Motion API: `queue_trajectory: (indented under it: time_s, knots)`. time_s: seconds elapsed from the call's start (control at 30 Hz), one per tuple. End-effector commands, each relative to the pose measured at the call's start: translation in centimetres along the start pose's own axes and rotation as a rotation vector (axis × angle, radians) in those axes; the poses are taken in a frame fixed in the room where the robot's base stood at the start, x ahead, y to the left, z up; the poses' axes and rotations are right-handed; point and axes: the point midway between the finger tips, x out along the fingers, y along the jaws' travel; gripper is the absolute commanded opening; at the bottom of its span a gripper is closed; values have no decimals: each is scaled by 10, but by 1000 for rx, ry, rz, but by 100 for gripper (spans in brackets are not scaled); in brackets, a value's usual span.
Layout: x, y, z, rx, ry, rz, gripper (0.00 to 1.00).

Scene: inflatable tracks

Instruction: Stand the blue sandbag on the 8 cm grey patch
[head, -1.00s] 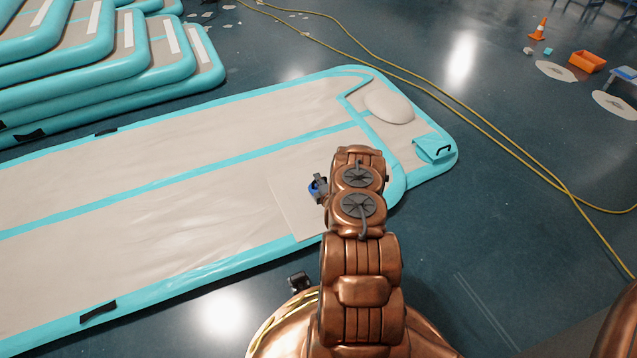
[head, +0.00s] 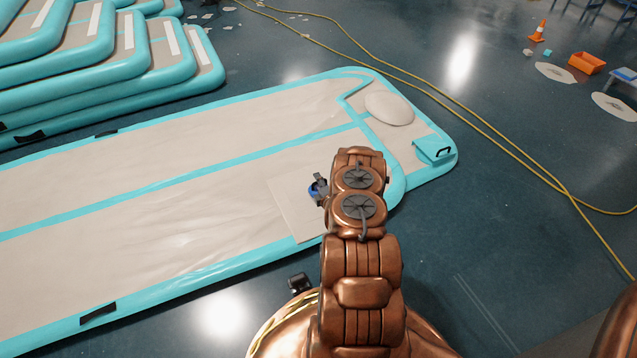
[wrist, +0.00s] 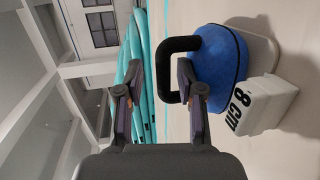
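The blue sandbag (wrist: 217,62) with its black loop handle (wrist: 166,70) is in the wrist view, which is turned sideways. It stands upright, handle away from the floor, on a pale grey block (wrist: 262,50). A white label block marked 8 cm (wrist: 258,104) is beside it. My gripper (wrist: 160,92) has its two fingers spread, with the handle's outer part between them; I see no finger clamped on it. In the head view only a bit of the sandbag (head: 314,190) shows beside my gripper (head: 319,183); my arm hides the rest.
The long beige and turquoise inflatable track (head: 150,190) lies under the arm, with a pale square panel (head: 292,212) on it. A round pale pad (head: 389,108) is at its far end. Stacked tracks (head: 110,60) are at the back left. Yellow cables (head: 480,120) cross the floor.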

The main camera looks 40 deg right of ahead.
Motion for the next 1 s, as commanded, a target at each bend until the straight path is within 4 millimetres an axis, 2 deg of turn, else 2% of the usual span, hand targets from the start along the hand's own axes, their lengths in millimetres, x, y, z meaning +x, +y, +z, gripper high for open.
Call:
queue_trajectory:
  time_s: [0.4, 0.6, 0.8, 1.0]
  knots:
    - [-81, 3, 2, 4, -5, -6, 38]
    - [-106, 2, 2, 2, -3, -2, 38]
    - [-114, 3, -1, 6, 4, -8, 38]
    - [-91, 22, -17, 48, 53, -85, 38]
